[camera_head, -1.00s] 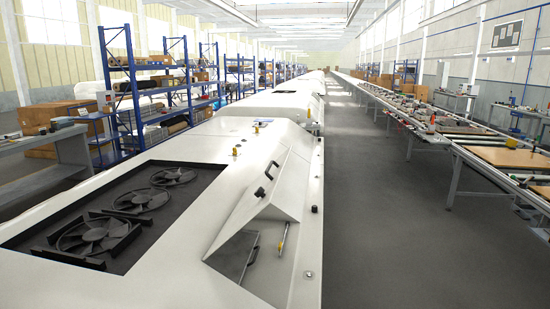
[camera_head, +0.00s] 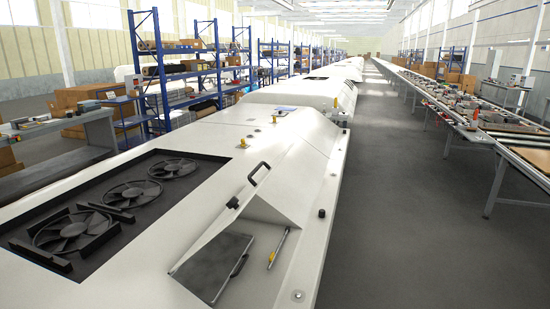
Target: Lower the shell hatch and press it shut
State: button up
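The white shell (camera_head: 150,247) runs away from me along the middle. On its right part, a raised white sloped panel (camera_head: 285,190) stands up with a black handle (camera_head: 259,173) at its upper left edge; it looks like the hatch standing open. Below it is a dark grey flat panel (camera_head: 210,265) with a black handle (camera_head: 239,265) on its right edge. A thin rod (camera_head: 280,245) with a yellow lower end leans beside it. I cannot tell whether the rod touches the raised panel. My gripper is not in view.
A black recess with several fans (camera_head: 133,194) lies on the shell's left. Small black knobs (camera_head: 321,213) and yellow fittings (camera_head: 243,143) stick up from the shell. Clear grey floor (camera_head: 410,220) runs along the right, up to a long conveyor bench (camera_head: 515,150). Blue shelves (camera_head: 165,85) stand at left.

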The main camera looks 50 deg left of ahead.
aim_at(227, 218)
jog(key=i, duration=2.25)
jog(key=u, duration=3.35)
